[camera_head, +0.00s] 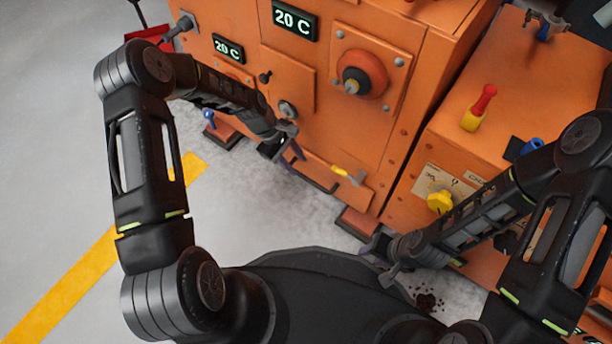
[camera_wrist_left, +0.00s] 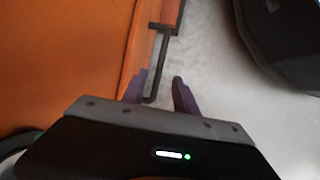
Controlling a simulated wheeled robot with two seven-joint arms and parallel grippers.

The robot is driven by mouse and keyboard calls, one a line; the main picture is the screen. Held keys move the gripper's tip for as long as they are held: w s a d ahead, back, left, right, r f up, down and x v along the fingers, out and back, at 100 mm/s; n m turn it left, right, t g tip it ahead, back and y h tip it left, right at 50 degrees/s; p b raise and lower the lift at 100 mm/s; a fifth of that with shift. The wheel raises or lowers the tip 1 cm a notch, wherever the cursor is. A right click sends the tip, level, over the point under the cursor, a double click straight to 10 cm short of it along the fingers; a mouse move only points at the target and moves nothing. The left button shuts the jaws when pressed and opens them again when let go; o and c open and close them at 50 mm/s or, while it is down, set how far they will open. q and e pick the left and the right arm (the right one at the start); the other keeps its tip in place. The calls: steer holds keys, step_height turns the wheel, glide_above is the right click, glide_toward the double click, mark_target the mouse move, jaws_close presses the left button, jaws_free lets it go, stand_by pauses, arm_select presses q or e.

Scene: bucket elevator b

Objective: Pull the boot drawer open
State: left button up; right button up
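The boot drawer (camera_head: 322,172) appears to be the low orange panel at the foot of the orange machine. A black bar handle (camera_head: 315,182) runs along its lower front. My left gripper (camera_head: 293,153) is at the left end of this handle. In the left wrist view the left gripper (camera_wrist_left: 160,92) is open, with purple fingers. The near end of the handle (camera_wrist_left: 151,85) reaches between them, closer to the left finger. Contact cannot be told. My right gripper (camera_head: 383,265) is low at right, away from the drawer; its finger opening is unclear.
Above are a red round knob (camera_head: 360,74) and 20 C displays (camera_head: 295,19). A right-hand orange cabinet carries a yellow knob (camera_head: 440,202) and a red-yellow lever (camera_head: 479,108). Grey floor (camera_head: 240,215) in front is clear.

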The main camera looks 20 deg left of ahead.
mark_target(309, 179)
arm_select(q)
steer(key=b+x, duration=0.3)
steer(key=x, duration=0.3)
steer(key=shift+d+f, duration=0.1)
steer(key=shift+f, duration=0.25)
steer(key=shift+d+f, duration=0.3)
steer(key=shift+f, duration=0.2)
steer(key=shift+c, duration=0.4)
jaws_close()
steer(key=shift+w, duration=0.1)
